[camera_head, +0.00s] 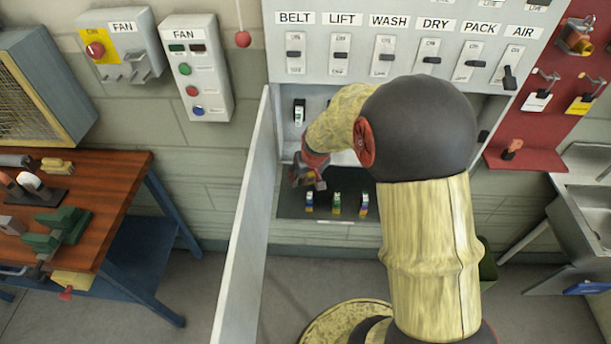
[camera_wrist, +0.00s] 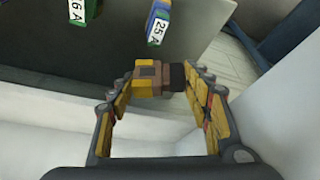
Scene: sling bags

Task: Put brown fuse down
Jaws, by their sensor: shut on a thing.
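My gripper (camera_wrist: 159,82) is shut on the brown fuse (camera_wrist: 150,78), which sits crosswise between the fingertips in the wrist view. The fuse is brown with a yellow end and a dark end. In the head view my gripper (camera_head: 309,178) is at the left of the cabinet opening, above the dark shelf (camera_head: 323,213). The fuse cannot be made out clearly there. In the wrist view the dark shelf (camera_wrist: 45,62) lies beyond the fuse; I cannot tell whether they touch.
The head view shows a row of fuses, including a left one (camera_head: 309,202). The open cabinet door (camera_head: 245,220) is close on the left. Labelled switches (camera_head: 385,55) are above.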

